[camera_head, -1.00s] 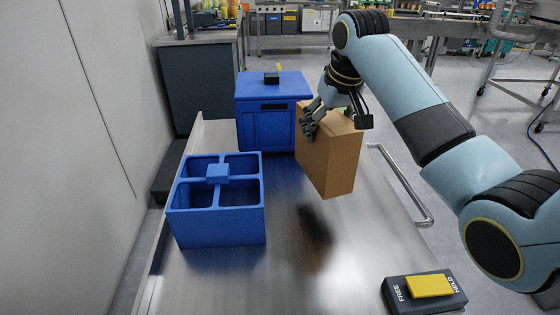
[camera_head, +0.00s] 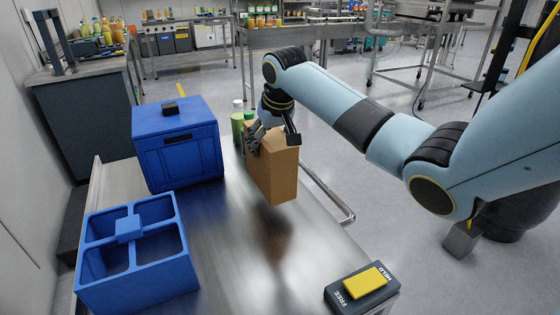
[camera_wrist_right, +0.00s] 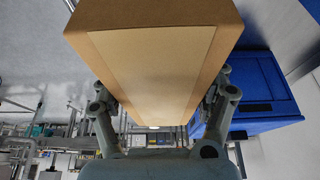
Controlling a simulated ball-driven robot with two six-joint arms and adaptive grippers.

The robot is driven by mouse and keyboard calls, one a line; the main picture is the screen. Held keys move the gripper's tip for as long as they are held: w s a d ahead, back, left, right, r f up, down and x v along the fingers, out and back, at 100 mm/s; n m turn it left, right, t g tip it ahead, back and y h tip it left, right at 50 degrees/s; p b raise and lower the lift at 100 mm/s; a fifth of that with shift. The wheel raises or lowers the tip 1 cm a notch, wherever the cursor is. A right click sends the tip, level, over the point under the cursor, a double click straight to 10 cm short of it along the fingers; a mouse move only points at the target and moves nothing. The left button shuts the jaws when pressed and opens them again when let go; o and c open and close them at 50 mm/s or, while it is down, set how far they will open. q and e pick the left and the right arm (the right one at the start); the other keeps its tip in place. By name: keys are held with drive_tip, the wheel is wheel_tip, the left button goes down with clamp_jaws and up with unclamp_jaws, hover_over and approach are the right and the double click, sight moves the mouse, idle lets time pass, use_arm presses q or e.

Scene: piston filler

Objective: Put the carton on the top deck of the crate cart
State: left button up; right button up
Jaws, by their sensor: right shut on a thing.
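The brown carton (camera_head: 272,172) is upright and a little tilted, held in the air above the metal top deck (camera_head: 225,225) of the cart, with its dark shadow on the deck below. My right gripper (camera_head: 272,140) is shut on the carton's upper part. In the right wrist view the carton (camera_wrist_right: 150,60) fills the middle, with a finger on each side of it. My left gripper is in neither view.
A blue lidded box (camera_head: 180,160) and a blue divided crate (camera_head: 140,270) stand on the deck's left. A FREE/HELD switch (camera_head: 365,283) lies at the near right, and a rail handle (camera_head: 335,198) runs along the right edge. Green bottles (camera_head: 237,128) stand behind the carton.

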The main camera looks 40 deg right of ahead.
drive_tip(key=f, duration=0.2)
drive_tip(key=s+d+f, duration=0.2)
drive_tip(key=f, duration=0.1)
drive_tip(key=shift+f, duration=0.35)
drive_tip(key=o, duration=1.8)
drive_tip(key=shift+s, duration=0.15)
drive_tip(key=p+v, duration=0.1)
drive_tip(key=v, duration=1.1)
